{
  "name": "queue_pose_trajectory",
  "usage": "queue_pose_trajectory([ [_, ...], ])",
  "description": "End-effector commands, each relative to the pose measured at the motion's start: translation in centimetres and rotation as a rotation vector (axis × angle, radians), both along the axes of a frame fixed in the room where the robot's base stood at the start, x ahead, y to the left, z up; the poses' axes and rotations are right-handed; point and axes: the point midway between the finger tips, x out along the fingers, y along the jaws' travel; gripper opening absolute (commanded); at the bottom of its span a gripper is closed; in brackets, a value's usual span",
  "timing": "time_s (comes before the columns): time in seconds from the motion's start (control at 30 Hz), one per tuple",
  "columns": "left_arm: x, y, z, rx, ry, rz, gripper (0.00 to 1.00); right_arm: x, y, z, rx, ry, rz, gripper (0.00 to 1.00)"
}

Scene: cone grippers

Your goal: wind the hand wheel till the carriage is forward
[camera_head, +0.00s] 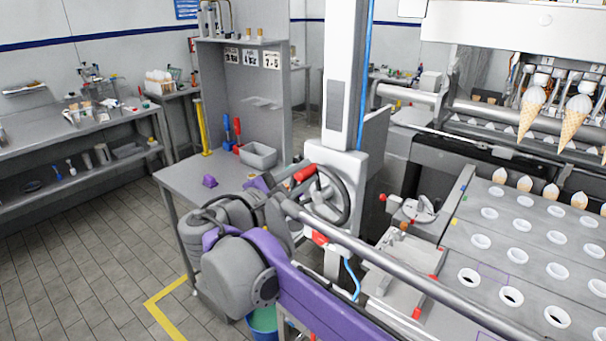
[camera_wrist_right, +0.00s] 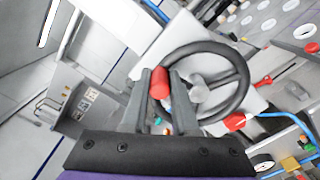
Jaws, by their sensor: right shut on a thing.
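The hand wheel (camera_head: 347,204) has a dark round rim and stands at the machine's near left end, beside a white column. Its red handle (camera_head: 305,173) is at the upper left of the rim. My right gripper (camera_head: 286,184) reaches the wheel from the left and is shut on this handle. In the right wrist view the red handle (camera_wrist_right: 159,82) sits between the two grey fingers, with the wheel rim (camera_wrist_right: 244,80) to the right. Part of the handle is hidden by the fingers. I cannot tell which part is the carriage. My left gripper is not in view.
A plate with rows of white-rimmed holes (camera_head: 490,258) lies to the right, with cones along its far side. Ice cream cones (camera_head: 532,108) hang below the nozzles. A grey table (camera_head: 190,176) with a grey bin (camera_head: 258,155) stands left of the wheel. Floor at left is clear.

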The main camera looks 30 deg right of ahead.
Motion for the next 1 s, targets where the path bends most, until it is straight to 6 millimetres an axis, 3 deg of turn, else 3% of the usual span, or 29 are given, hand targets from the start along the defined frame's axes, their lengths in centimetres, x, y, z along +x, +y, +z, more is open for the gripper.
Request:
queue_pose_trajectory([
  [0.57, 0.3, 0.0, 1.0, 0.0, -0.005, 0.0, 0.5, -0.8, -0.3, 0.2, 0.041, -0.099, -0.001, 0.0],
  [1.0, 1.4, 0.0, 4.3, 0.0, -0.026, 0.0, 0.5, -3.1, -0.9, -0.1, 0.181, -0.433, -0.003, 0.0],
])
